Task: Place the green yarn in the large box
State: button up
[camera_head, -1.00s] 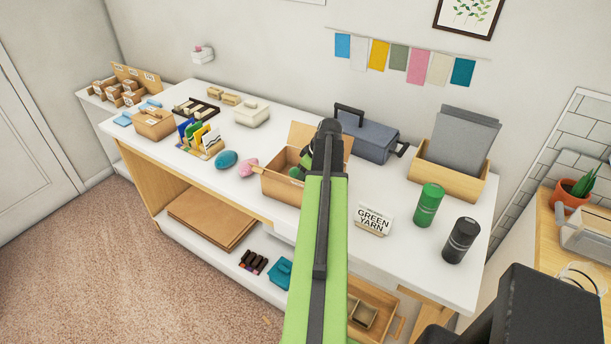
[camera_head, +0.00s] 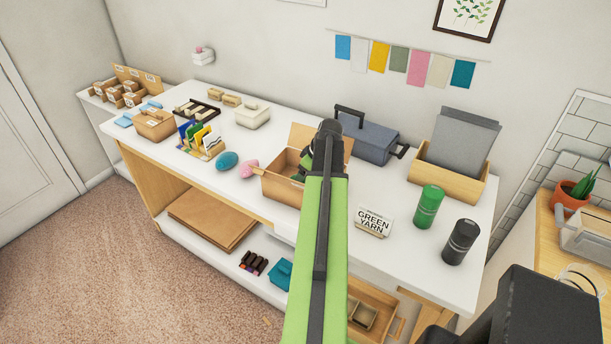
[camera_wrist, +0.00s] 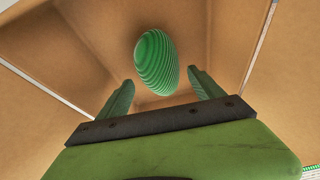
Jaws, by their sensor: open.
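The green yarn (camera_wrist: 156,62) is a ribbed egg-shaped ball in the wrist view. It lies just beyond my fingertips, with gaps to both fingers, against the brown inside of the box. The large box (camera_head: 283,187) is an open cardboard box with its flap raised at the back, standing mid-table. My gripper (camera_head: 304,166) is open and reaches down into the box opening; its two green fingers (camera_wrist: 160,84) are spread apart in the wrist view. In the head view my arm and the box wall hide the yarn.
A "GREEN YARN" sign (camera_head: 374,221), a green can (camera_head: 428,206) and a black can (camera_head: 460,241) stand right of the box. A pink ball (camera_head: 249,169) and a teal ball (camera_head: 227,161) lie left. A blue-grey toolbox (camera_head: 368,138) stands behind.

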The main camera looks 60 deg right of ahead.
jog(key=p+v, duration=1)
jog(key=v, duration=0.2)
